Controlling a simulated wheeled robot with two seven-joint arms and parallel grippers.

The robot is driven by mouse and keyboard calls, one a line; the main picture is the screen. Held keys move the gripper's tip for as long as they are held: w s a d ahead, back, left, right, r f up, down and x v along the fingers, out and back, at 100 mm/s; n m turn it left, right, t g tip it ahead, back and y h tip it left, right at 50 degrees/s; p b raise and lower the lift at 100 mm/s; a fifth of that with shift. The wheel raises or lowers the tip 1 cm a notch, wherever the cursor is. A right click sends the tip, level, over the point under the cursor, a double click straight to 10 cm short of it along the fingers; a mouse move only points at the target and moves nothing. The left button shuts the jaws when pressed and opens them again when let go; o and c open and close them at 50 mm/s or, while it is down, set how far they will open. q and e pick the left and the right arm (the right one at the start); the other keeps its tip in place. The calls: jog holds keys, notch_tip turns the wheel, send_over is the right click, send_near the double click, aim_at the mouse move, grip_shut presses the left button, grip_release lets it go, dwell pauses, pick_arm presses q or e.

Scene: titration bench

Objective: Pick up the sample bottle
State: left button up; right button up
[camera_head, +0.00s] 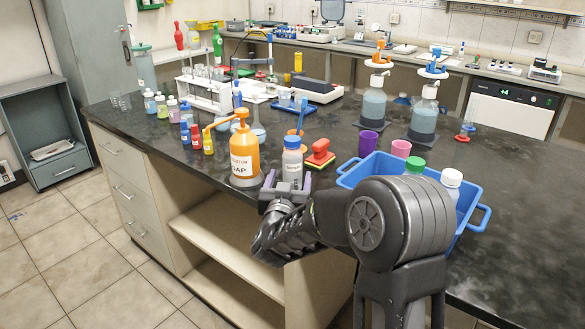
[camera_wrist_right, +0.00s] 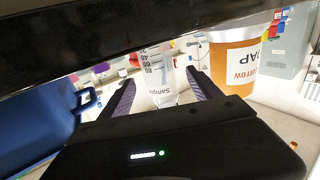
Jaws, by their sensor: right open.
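The right fingers (camera_wrist_right: 160,82) are empty in the wrist view; I cannot tell whether either touches the bottle. My left gripper is out of view.
An orange soap bottle (camera_head: 245,158) stands close on the bottle's left, a red stamp-like object (camera_head: 320,152) close on its right. A blue crate (camera_head: 472,197) with capped bottles is further right. Purple (camera_head: 368,142) and pink (camera_head: 401,149) cups stand behind the crate.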

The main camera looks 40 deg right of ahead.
aim_at(293, 138)
jog(key=shift+x, duration=2.6)
jog(key=shift+r, duration=0.15)
jog(key=shift+s, duration=0.1)
jog(key=c, duration=1.4)
jog(key=shift+c, duration=0.2)
notch_tip(293, 138, up, 10)
jog(key=shift+r+p, duration=0.1)
jog(key=shift+p, duration=0.85)
